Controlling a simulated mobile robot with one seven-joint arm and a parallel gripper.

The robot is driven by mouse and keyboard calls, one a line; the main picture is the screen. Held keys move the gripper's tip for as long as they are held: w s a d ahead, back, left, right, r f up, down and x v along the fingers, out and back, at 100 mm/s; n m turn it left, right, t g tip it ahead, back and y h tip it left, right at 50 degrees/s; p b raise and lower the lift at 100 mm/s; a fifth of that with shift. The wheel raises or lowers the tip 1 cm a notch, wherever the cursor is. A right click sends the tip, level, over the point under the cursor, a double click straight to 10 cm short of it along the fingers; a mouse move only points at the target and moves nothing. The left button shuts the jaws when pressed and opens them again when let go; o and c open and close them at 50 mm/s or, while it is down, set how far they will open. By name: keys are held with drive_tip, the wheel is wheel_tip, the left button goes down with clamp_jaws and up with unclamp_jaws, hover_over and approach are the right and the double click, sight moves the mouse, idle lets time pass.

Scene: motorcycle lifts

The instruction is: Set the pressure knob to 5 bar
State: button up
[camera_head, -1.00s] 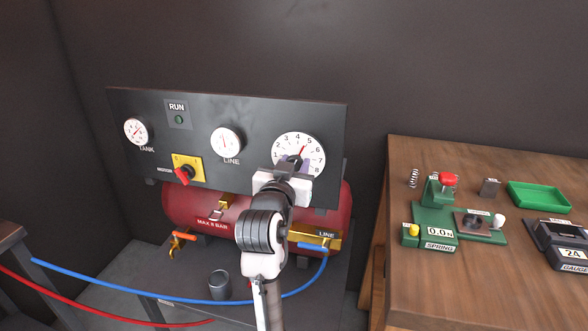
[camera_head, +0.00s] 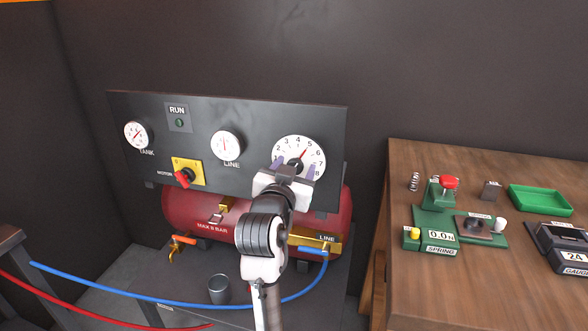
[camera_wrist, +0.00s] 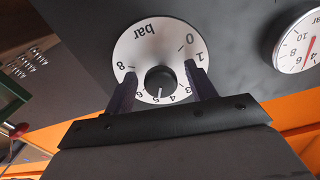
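The pressure knob (camera_wrist: 160,79) is a dark round knob at the centre of a white dial (camera_head: 317,150) marked in bar, on the right of the black panel. Its red pointer points at about the 5 mark in the head view. My gripper (camera_head: 294,169) is in front of the dial. Its two fingers are spread, one on each side of the knob, with a visible gap to it in the wrist view (camera_wrist: 162,91). The gripper is open and empty.
The panel also carries a LINE gauge (camera_head: 226,146), a TANK gauge (camera_head: 136,135) and a red motor switch (camera_head: 183,178) on a yellow plate. A red tank (camera_head: 190,207) sits below. A wooden bench (camera_head: 430,300) with a spring tester stands at right.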

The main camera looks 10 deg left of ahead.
drive_tip(key=s+a+b, duration=0.1)
drive_tip(key=s+b, duration=1.2)
drive_tip(key=shift+s, duration=0.35)
drive_tip(key=shift+a+r, duration=0.1)
idle(0.3)
